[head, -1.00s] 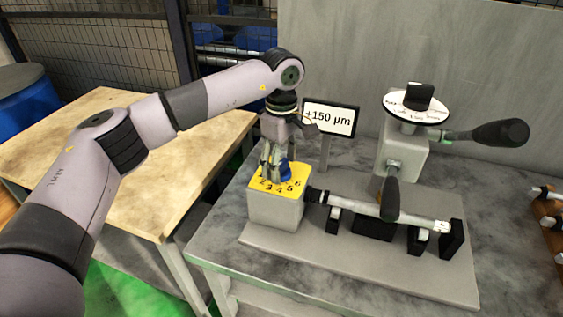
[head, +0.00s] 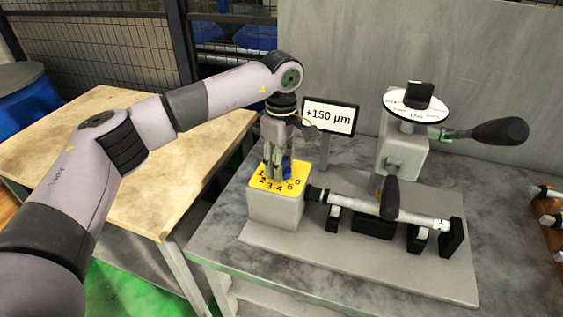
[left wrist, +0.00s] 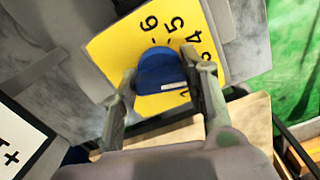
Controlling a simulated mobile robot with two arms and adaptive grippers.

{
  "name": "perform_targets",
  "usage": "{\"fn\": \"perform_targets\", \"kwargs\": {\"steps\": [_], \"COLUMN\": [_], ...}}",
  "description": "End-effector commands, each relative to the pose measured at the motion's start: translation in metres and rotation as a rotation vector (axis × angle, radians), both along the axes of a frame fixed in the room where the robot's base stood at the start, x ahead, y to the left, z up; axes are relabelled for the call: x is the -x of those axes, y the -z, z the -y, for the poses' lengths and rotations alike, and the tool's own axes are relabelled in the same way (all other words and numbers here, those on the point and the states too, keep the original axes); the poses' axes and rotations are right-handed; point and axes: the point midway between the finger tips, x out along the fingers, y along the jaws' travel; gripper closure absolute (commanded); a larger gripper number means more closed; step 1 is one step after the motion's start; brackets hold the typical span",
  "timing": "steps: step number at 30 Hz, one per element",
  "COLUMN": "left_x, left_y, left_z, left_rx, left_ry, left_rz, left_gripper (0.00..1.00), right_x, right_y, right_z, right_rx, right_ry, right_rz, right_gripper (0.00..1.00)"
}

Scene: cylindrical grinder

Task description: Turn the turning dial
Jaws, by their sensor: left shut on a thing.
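The turning dial is a blue knob (left wrist: 162,72) on a yellow plate (head: 267,186) with black numbers, on top of a grey box (head: 277,208). In the left wrist view the plate (left wrist: 118,48) shows 6, 5 and 4 clearly. My left gripper (head: 277,177) points down over the plate. In the left wrist view its two fingers (left wrist: 162,84) stand on either side of the blue knob and are shut on it. A white mark shows on the knob's near edge. In the head view the fingers hide much of the knob. My right gripper is not in view.
A sign reading "+150 µm" (head: 330,116) stands behind the box. To the right are a metal shaft on black supports (head: 373,227), black-handled levers (head: 499,131) and a white round scale with a black knob (head: 417,106). A wooden table (head: 118,150) stands left.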

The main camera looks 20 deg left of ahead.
Motion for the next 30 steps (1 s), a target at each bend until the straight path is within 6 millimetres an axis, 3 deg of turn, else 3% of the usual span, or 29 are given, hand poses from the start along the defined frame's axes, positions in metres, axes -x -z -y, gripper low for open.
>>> {"fn": "perform_targets", "kwargs": {"steps": [11, 30], "left_x": [0.000, 0.000], "left_y": [0.000, 0.000], "left_z": [0.000, 0.000], "left_rx": [0.000, 0.000], "left_ry": [-0.037, -0.426], "left_rz": [-0.001, 0.000], "left_gripper": [0.87, 0.87], "right_x": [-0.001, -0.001], "right_y": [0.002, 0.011], "right_z": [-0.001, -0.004], "right_rx": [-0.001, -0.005], "right_ry": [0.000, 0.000], "right_rz": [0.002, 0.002], "right_gripper": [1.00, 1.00]}}
